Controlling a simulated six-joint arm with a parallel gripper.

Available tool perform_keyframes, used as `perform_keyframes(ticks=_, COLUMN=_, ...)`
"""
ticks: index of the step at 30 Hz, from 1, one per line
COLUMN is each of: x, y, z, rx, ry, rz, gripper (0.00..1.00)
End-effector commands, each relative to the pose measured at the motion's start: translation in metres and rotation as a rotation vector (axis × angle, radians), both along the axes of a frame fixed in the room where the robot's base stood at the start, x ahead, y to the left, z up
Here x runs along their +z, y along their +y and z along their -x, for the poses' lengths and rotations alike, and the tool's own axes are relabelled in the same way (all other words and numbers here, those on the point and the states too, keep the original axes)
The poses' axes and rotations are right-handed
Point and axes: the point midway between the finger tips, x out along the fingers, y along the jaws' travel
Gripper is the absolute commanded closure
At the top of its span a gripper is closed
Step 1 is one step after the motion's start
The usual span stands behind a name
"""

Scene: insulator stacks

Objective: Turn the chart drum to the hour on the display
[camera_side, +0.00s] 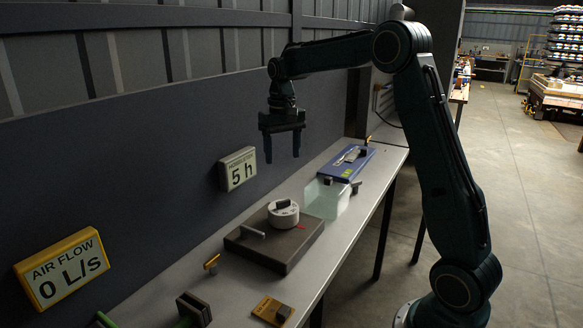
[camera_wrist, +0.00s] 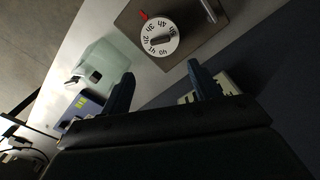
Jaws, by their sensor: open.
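The chart drum (camera_side: 283,218) is a white disc with a dark grip bar on top, on a dark brown base (camera_side: 283,260). In the wrist view the drum (camera_wrist: 174,45) shows hour marks around its rim, and a red pointer (camera_wrist: 143,15) sits beside it. The pointer lies near the 3h and 4h marks; I cannot tell exactly which. The display (camera_side: 238,170) on the wall reads 5 h. My gripper (camera_side: 282,152) is open and empty, pointing down, above the bench and apart from the drum. Its two fingers (camera_wrist: 160,75) also show in the wrist view.
A pale translucent block (camera_side: 327,199) and a blue case (camera_side: 346,162) stand behind the drum on the narrow bench (camera_side: 225,285). A light grey lever (camera_side: 252,232) lies on the base. Small parts lie at the near end.

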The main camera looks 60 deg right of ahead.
Motion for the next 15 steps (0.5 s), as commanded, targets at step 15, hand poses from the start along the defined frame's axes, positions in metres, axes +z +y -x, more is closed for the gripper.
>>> perform_keyframes(ticks=15, x=-0.031, y=0.001, z=0.001, rx=0.001, ry=0.004, rz=-0.001, gripper=0.38)
